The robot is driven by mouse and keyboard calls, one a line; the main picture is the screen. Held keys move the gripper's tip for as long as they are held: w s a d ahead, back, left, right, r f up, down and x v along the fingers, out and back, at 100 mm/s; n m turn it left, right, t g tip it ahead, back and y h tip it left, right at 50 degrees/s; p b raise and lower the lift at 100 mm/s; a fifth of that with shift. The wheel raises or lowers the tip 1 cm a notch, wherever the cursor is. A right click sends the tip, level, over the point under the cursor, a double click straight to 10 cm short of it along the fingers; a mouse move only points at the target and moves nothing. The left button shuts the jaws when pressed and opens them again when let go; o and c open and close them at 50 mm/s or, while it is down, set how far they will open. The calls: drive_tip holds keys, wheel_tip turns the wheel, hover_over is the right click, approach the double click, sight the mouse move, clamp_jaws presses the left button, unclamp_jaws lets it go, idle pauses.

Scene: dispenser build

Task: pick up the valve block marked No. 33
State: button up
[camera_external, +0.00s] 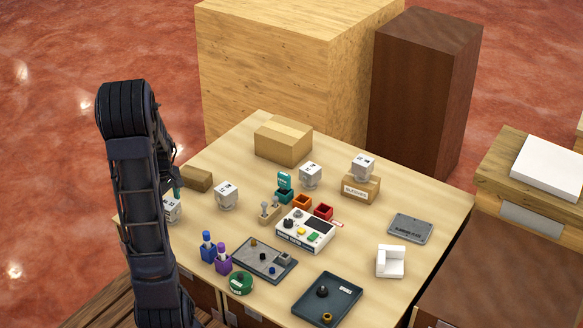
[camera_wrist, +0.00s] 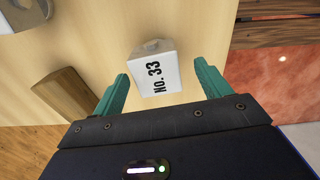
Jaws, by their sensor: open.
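The valve block marked No. 33 (camera_wrist: 157,72) is a white block with a grey fitting at its far end. In the wrist view it lies between the two teal fingers of my open gripper (camera_wrist: 161,70), with a gap visible on each side. In the external view a white block (camera_external: 173,209) at the table's left edge is partly hidden by my arm, with my gripper (camera_external: 176,188) just above it. Similar white blocks stand near the left middle (camera_external: 227,197), at the centre (camera_external: 310,176) and on a labelled cardboard box (camera_external: 363,167); their markings are too small to read.
A brown wooden block (camera_wrist: 66,95) lies left of my gripper in the wrist view, and a part of another fitting (camera_wrist: 25,14) shows at the top left. A control box (camera_external: 306,231), trays and bins crowd the table's middle and front. The table edge is close on the right in the wrist view.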

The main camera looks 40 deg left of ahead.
sight(169, 203)
drive_tip(key=shift+w+f, duration=0.2)
drive_tip(key=shift+f, duration=1.85)
drive_tip(key=c, duration=1.3)
drive_tip(key=shift+c, duration=0.8)
drive_tip(key=shift+r, duration=0.2)
